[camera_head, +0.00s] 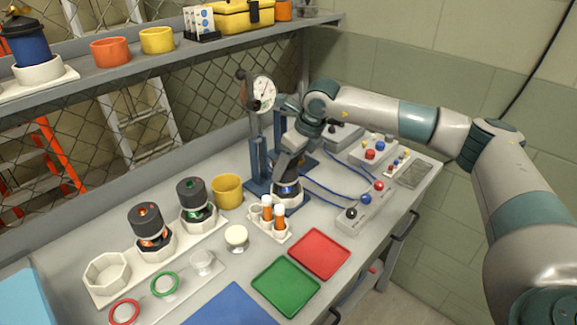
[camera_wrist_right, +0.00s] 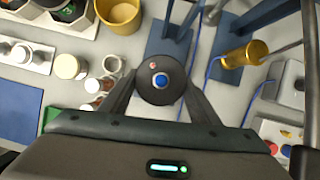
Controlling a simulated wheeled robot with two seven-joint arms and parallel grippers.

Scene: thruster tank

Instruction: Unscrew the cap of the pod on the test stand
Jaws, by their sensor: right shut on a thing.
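The pod (camera_head: 287,189) stands upright in a white holder at the blue test stand (camera_head: 258,160), with a blue-green glow low on its body. Its black cap (camera_wrist_right: 160,88) shows from above in the right wrist view, round, with a blue centre and a small red mark. My right gripper (camera_head: 289,168) comes down on the pod from above and is shut on the cap, one finger on each side. In the head view the gripper hides most of the cap. I cannot tell how far the cap is turned. My left gripper is not in view.
Two black-capped pods, one orange-marked (camera_head: 146,221) and one green-marked (camera_head: 193,195), stand in a white rack at left. A yellow cup (camera_head: 228,190), a vial rack (camera_head: 270,228), a red tray (camera_head: 319,253) and a green tray (camera_head: 285,286) are nearby. Blue cables run right of the stand.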

